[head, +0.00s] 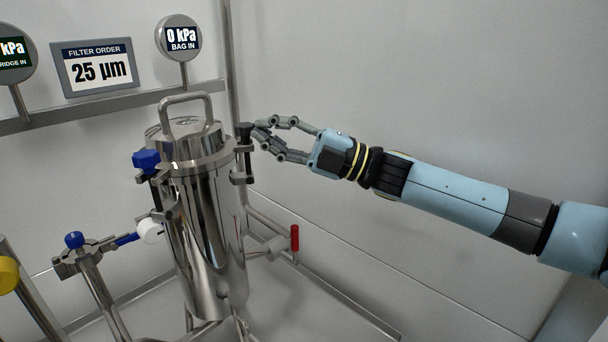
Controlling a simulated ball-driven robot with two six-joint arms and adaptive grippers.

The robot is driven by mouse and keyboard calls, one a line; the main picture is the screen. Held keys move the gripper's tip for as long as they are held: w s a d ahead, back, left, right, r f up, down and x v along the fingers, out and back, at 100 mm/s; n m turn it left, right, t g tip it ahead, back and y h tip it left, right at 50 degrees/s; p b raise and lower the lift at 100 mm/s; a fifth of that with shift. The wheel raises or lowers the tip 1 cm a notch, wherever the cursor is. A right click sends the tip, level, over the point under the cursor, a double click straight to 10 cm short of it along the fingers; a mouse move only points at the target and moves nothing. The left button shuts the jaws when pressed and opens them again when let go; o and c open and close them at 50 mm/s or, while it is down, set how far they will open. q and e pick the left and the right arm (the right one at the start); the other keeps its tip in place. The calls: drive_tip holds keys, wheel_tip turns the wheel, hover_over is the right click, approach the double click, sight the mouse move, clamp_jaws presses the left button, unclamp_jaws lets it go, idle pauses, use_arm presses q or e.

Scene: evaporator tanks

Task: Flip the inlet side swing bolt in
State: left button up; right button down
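The filter housing (208,235) is a polished steel vessel with a lid and a loop handle (187,98). A swing bolt with a black knob (243,132) stands upright at the right side of its lid. Another swing bolt with a blue knob (146,160) is on the left side. I cannot tell which one is the inlet side. My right gripper (259,131) reaches in from the right, with its grey fingertips at the black knob. The fingers bow apart and come close at the tips; whether they grip the knob is unclear. My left gripper is out of view.
A red-handled valve (295,238) is on the pipe at lower right. A blue-knobbed clamp (75,240) and a white round part (150,231) are at left. A rail (110,103) carries gauges and a "25 µm" sign (96,68) behind. The space by the right wall is free.

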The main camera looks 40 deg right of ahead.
drive_tip(key=shift+a+r, duration=0.1)
drive_tip(key=shift+r, duration=0.05)
drive_tip(key=shift+s+d+f, duration=0.3)
drive_tip(key=shift+s, duration=0.1)
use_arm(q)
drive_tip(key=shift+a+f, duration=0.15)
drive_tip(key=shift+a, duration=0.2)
use_arm(e)
drive_tip(key=v, duration=0.6)
drive_tip(key=shift+a+f, duration=0.1)
drive_tip(key=shift+a, duration=0.05)
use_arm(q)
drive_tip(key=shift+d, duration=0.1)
